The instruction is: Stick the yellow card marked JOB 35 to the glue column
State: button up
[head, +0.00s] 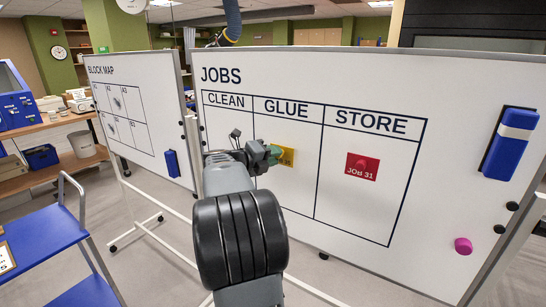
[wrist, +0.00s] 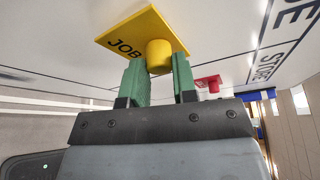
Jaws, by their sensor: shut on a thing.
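The yellow card (head: 287,156) is at the whiteboard, inside the GLUE column (head: 290,200). It also shows in the wrist view (wrist: 140,28), with JOB readable and its number hidden or cut off. My gripper (head: 272,153) is shut on the card's round yellow knob (wrist: 159,55), with a green finger on each side. The card's face is toward my gripper and its back is toward the board. I cannot tell whether the card touches the board. My arm hides part of the CLEAN column and the lower left of the board.
A red JOB 31 card (head: 362,167) is in the STORE column. A blue eraser (head: 510,143), black magnets and a pink magnet (head: 463,245) are at the board's right. A BLOCK MAP board (head: 135,120) and a blue cart (head: 45,240) stand at the left.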

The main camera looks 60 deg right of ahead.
jog(key=o, duration=0.4)
jog(key=shift+c, duration=1)
jog(key=shift+d, duration=0.8)
jog(key=o, duration=0.8)
